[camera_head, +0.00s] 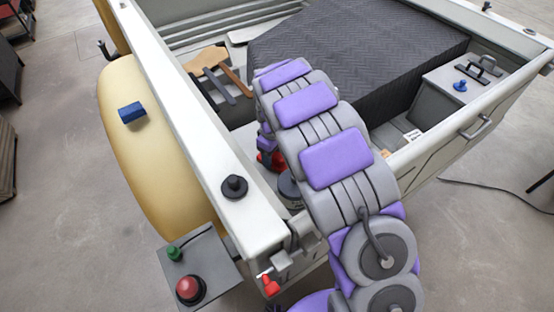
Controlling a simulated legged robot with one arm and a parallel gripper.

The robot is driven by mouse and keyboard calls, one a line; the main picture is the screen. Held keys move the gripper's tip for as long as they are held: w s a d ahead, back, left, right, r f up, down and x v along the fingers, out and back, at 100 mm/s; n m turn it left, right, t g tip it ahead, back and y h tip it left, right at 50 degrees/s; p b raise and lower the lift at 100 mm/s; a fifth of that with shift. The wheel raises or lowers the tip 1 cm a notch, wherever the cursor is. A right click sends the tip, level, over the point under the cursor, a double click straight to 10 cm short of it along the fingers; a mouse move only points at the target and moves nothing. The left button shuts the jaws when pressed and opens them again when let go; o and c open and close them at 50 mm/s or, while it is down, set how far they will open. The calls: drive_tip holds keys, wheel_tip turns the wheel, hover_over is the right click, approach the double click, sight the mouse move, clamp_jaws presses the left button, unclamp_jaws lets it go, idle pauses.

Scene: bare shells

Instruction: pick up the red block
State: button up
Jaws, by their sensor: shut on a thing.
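A red block (277,161) shows in part low inside the grey-white open trailer bed, behind my arm. My gripper (266,148), purple and grey, is just above it and appears shut on it. My arm hides much of the gripper and part of the block. I cannot tell whether the block is clear of the floor of the bed.
A blue block (131,112) lies on the yellow fender (140,165). A box with a red button (190,289) and green knob (174,253) juts out at lower left. A black knob (234,187) stands on the rim. A large dark padded box (350,60) fills the back.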

drive_tip(key=shift+a+f, duration=0.15)
drive_tip(key=shift+a, duration=0.05)
drive_tip(key=shift+c, duration=1.3)
drive_tip(key=shift+d+r, duration=0.2)
drive_tip(key=shift+d, duration=0.4)
drive_tip(key=shift+d+r, duration=0.1)
drive_tip(key=shift+r, duration=0.25)
drive_tip(key=r, duration=0.2)
drive_tip(key=r+p, duration=0.1)
drive_tip(key=r, duration=0.2)
drive_tip(key=a+r, duration=0.1)
drive_tip(key=r, duration=0.2)
drive_tip(key=shift+r+p, duration=0.2)
drive_tip(key=shift+p, duration=0.2)
drive_tip(key=shift+d+r, duration=0.1)
drive_tip(key=shift+r, duration=0.2)
drive_tip(key=shift+d, duration=0.25)
